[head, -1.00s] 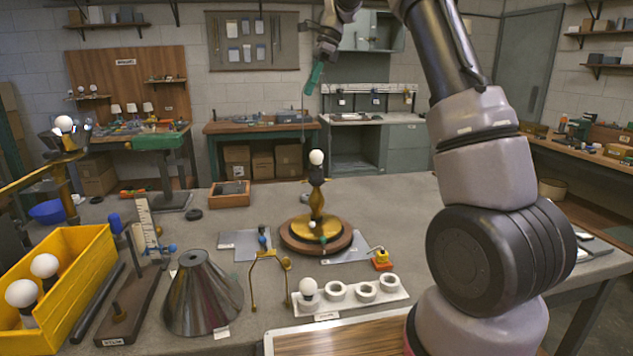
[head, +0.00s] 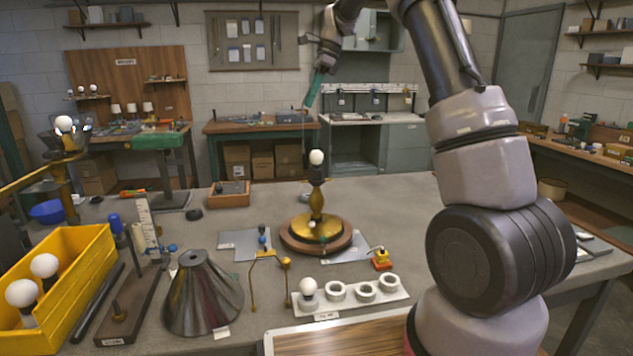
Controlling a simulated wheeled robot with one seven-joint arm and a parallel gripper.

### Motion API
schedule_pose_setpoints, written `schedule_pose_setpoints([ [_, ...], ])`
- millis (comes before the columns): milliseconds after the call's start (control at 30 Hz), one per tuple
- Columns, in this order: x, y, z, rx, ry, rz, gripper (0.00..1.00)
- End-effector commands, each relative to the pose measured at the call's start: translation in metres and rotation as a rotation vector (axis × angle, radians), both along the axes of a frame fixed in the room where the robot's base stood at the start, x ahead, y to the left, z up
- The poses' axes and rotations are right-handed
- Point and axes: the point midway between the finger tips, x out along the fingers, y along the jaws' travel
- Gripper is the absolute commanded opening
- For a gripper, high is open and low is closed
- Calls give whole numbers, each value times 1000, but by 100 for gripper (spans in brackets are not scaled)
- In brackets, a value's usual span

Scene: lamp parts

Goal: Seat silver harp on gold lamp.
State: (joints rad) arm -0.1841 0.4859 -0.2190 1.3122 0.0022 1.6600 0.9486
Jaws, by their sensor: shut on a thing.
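The gold lamp (head: 316,205) stands upright on a round wooden base (head: 292,240) near the middle of the table. It has a dark socket (head: 316,175) and a white bulb (head: 316,157) on top. My gripper (head: 322,68) is high above and behind the lamp in the picture, shut on a green-handled tool (head: 314,90). The tool's thin shaft points down, apart from the lamp as far as I can tell. I cannot make out a silver harp. A gold wire frame (head: 285,265) stands in front of the lamp.
A metal cone shade (head: 200,300), a yellow bin (head: 85,270) with bulbs and a white holder (head: 385,297) with round cups stand at the front. A small orange-and-yellow item (head: 381,260) sits right of the lamp. The table right of the lamp is mostly clear.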

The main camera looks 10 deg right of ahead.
Motion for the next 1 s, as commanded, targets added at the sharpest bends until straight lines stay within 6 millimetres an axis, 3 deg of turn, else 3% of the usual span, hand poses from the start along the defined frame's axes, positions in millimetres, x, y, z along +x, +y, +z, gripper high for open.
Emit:
schedule_pose_setpoints([
  [500,0,0,-31,1,2,0,0],
  [1000,0,0,-35,1,0,0,0],
])
